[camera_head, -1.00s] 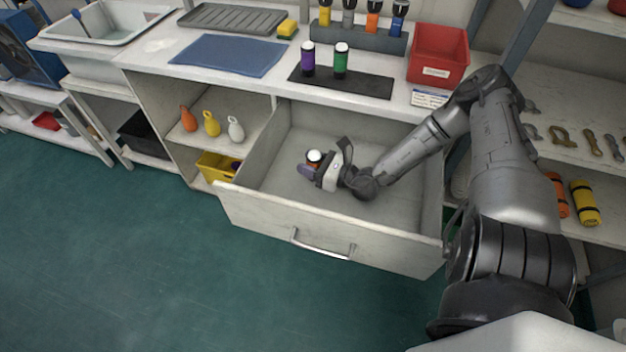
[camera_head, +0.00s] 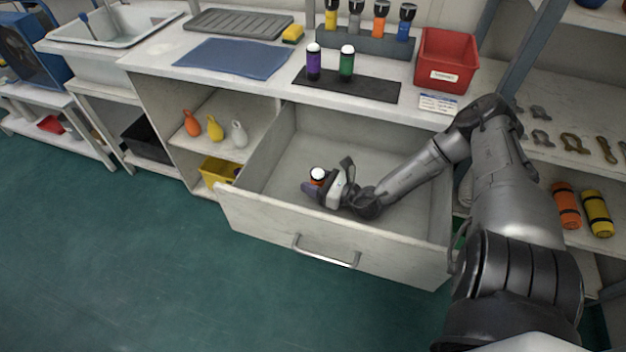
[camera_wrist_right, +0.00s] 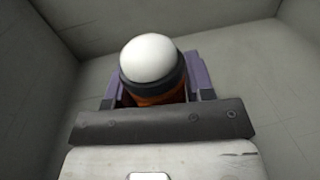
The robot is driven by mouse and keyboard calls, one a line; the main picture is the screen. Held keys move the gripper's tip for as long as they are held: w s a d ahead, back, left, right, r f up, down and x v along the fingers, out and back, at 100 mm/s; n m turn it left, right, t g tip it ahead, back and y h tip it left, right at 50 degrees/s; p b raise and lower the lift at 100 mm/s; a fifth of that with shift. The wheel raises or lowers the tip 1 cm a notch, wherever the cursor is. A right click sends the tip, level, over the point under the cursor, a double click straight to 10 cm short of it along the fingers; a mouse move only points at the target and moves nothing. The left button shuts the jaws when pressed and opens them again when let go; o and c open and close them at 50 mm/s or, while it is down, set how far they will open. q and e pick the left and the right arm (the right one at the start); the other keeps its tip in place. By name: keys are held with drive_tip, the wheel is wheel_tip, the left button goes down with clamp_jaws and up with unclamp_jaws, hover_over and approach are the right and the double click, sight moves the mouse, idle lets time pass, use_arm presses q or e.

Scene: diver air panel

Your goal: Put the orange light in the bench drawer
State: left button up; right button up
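The bench drawer (camera_head: 335,236) is pulled open below the worktop. My right gripper (camera_head: 317,186) is inside it, low between its walls. The gripper is shut on the orange light (camera_head: 318,175), which has a white dome top, a dark collar and an orange body. In the right wrist view the light (camera_wrist_right: 152,70) stands between the purple fingers, dome toward the camera, with the drawer's grey inside around it. Its lower end is hidden, so I cannot tell whether it touches the drawer floor. My left gripper is not in view.
A purple light (camera_head: 313,62) and a green light (camera_head: 346,63) stand on a dark mat (camera_head: 372,88). Behind are a rack (camera_head: 350,40) of lights and a red bin (camera_head: 446,60). The drawer is otherwise bare where visible.

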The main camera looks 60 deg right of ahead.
drive_tip(key=o, duration=0.3)
drive_tip(key=shift+r, duration=0.25)
drive_tip(key=s+p, duration=0.2)
drive_tip(key=s, duration=0.2)
drive_tip(key=shift+s, duration=0.75)
